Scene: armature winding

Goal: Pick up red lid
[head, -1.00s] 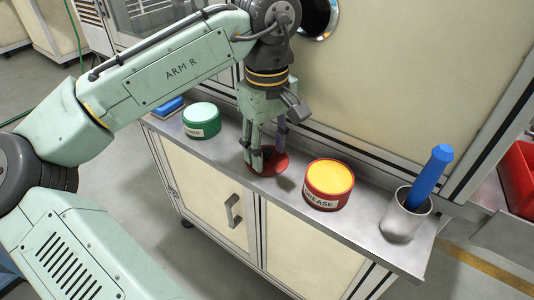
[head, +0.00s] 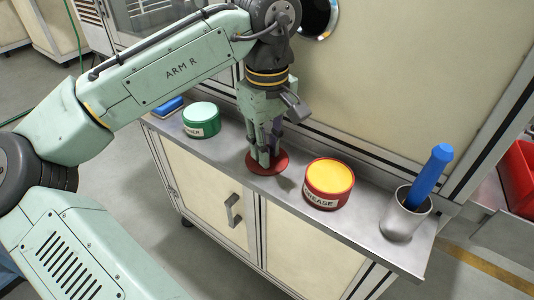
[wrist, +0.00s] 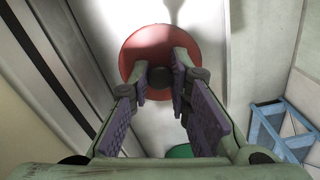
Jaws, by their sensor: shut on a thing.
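The red lid (head: 281,168) is a flat disc on the steel counter, between the green tin and the open grease tin. In the wrist view the red lid (wrist: 147,42) has a dark round knob (wrist: 159,78) at its middle. My gripper (head: 265,160) points straight down over the lid. In the wrist view its purple-padded fingers (wrist: 160,85) stand on both sides of the knob and are shut on it. The lid appears to rest on the counter; I cannot see any gap beneath it.
The red grease tin (head: 325,194) with yellow contents stands close at the right. A green tin (head: 201,120) is at the left. A metal cup (head: 402,222) holding a blue-handled tool (head: 431,172) stands at the right end. The cabinet wall (head: 400,90) rises behind the counter.

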